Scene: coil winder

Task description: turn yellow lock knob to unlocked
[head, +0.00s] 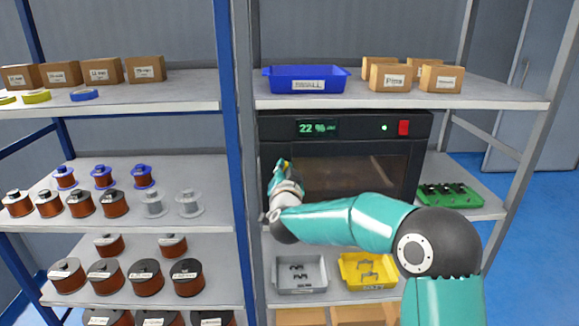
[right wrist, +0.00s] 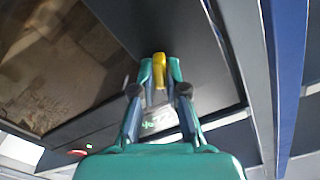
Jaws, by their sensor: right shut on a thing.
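The yellow lock knob (right wrist: 159,70) shows between the fingertips of my right gripper (right wrist: 160,82) in the right wrist view. The gripper is shut on it. In the head view my right gripper (head: 281,172) is at the left front of the dark cabinet (head: 345,128), and only a bit of yellow shows at its tips. The cabinet has a window, a green display reading 22 % and a red switch (head: 404,127). Which way the knob is turned I cannot tell. My left gripper is not in view.
A blue post (head: 236,150) stands left of the gripper. A grey tray (head: 302,288) and a yellow tray (head: 345,284) sit on the shelf below. A green board (head: 432,196) lies right of the cabinet, and a blue bin (head: 270,85) stands above it.

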